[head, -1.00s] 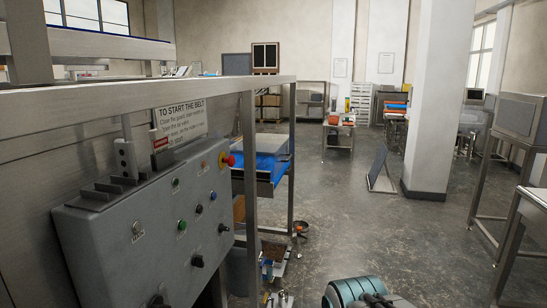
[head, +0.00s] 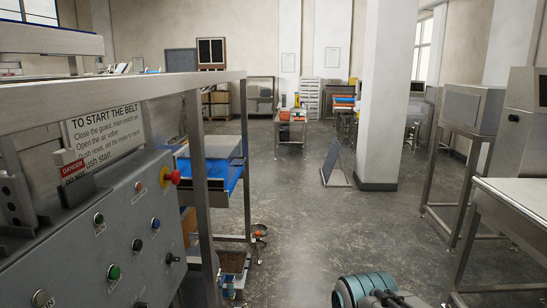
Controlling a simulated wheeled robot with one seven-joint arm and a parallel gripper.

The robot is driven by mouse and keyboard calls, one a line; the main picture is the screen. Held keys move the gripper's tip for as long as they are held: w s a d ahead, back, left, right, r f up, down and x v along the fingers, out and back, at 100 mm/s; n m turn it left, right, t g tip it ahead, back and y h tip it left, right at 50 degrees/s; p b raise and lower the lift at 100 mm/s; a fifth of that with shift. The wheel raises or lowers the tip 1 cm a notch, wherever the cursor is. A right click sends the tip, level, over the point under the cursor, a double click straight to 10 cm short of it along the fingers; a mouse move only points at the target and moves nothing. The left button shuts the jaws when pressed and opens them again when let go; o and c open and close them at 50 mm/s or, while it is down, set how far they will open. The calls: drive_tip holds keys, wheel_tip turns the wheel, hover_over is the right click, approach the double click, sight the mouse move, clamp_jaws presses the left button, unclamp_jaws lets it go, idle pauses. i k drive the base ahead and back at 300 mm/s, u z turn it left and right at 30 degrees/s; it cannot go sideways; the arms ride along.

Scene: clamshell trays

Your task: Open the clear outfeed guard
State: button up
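A translucent grey panel (head: 222,146) sits over the blue outfeed belt (head: 226,174), beyond the near frame post. It looks like the clear outfeed guard, but it is small and partly hidden by the post. I cannot tell whether it is shut or where its handle is. My gripper is not in view; only a teal and grey part of my arm shows at the bottom edge, well short of the belt end.
A grey control panel (head: 120,240) with buttons and a red emergency stop (head: 172,178) stands close on the left under a sign (head: 106,128). A steel frame post (head: 200,190) stands beside it. Open floor (head: 310,225) lies ahead; a steel table (head: 515,205) stands right.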

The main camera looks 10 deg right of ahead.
sight(217, 156)
drive_tip(key=z, duration=0.55)
drive_tip(key=i, duration=1.55)
drive_tip(key=u, duration=0.5)
drive_tip(key=i, duration=1.35)
drive_tip(key=u, duration=0.85)
